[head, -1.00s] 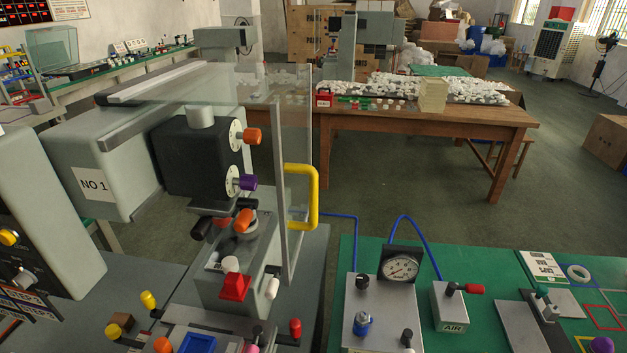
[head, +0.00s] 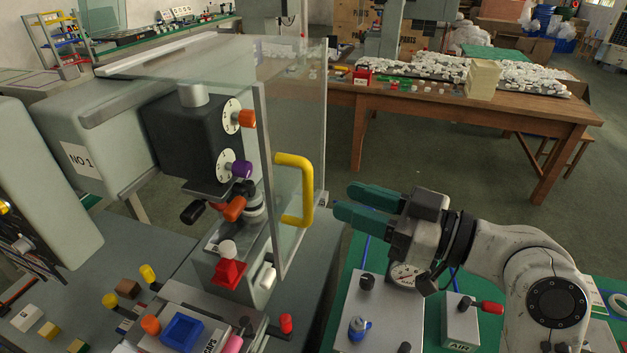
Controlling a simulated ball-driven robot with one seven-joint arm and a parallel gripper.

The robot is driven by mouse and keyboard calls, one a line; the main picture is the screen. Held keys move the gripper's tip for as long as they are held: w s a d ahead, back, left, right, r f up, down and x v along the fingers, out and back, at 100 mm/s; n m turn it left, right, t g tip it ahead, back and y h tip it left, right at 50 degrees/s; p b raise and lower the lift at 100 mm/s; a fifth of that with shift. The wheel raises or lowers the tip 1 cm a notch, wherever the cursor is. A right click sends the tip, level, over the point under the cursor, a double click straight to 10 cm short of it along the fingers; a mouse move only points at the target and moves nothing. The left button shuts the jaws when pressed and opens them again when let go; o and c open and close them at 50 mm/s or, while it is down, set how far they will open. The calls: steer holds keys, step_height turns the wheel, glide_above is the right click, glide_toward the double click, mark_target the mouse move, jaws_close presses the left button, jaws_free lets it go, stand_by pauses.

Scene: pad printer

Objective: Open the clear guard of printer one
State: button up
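Printer one (head: 85,130), a grey machine marked "NO.1", stands at the left. Its clear guard (head: 298,110) hangs down beside the black print head (head: 185,135), with a clear panel on top. A yellow handle (head: 308,190) is fixed to the guard's grey edge bar. My gripper (head: 344,202) comes in from the right with its two green fingers pointing left at the handle. The fingers are apart and empty, a short way right of the handle and not touching it.
Coloured knobs and a blue tray (head: 183,331) sit before the printer. A wooden table (head: 430,110) stands behind.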

steer(key=p, duration=0.2)
glide_above(308, 217)
steer(key=shift+w, duration=0.45)
steer(key=shift+c, duration=0.3)
jaws_close()
